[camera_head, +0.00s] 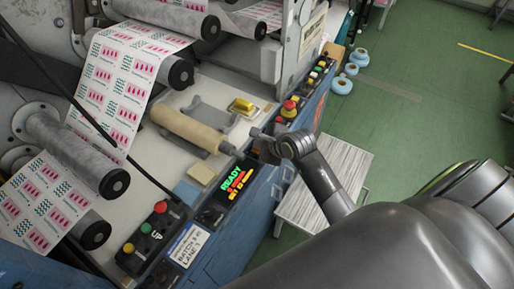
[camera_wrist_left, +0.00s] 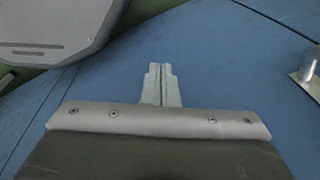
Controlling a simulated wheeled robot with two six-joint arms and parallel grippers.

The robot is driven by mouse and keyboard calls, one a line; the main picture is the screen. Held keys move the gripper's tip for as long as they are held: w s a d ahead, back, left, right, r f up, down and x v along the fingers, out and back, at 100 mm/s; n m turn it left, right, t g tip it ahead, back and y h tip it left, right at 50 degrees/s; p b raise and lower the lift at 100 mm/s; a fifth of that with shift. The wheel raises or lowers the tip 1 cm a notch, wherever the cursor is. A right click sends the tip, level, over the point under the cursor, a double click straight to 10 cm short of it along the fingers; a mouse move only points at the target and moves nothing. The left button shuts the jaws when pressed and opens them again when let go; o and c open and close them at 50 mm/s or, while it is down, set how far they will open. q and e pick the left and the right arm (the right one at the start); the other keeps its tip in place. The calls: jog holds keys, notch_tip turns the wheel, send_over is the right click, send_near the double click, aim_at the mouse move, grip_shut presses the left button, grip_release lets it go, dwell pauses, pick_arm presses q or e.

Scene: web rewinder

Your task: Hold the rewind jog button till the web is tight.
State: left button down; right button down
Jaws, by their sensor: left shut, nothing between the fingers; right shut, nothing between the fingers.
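The web (camera_head: 118,82) is a white strip with pink and teal print running over grey rollers at the left of the head view; I cannot tell how tight it is. My right gripper (camera_head: 262,143) is shut and empty over the blue control panel's sloped face, just right of the lit display (camera_head: 236,180). It hides the panel part under it; I cannot tell whether it touches a button. I cannot tell which button is the rewind jog. My left gripper (camera_wrist_left: 162,85) is shut and empty in the left wrist view, in front of a blue surface; it is out of the head view.
The display reads READY. A red mushroom button (camera_head: 289,106) stands above the right gripper. Red, green and yellow buttons (camera_head: 145,228) sit at the lower left. A cardboard core (camera_head: 192,128) lies on the bench. A grey-topped table (camera_head: 325,190) stands right of the panel.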

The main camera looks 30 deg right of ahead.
jog(key=shift+f+b, duration=0.3)
jog(key=shift+f, duration=0.1)
jog(key=shift+r, duration=0.1)
dwell(2.7)
jog(key=shift+r+p, duration=0.8)
jog(key=shift+r, duration=0.1)
notch_tip(320, 180, up, 5)
jog(key=p, duration=0.4)
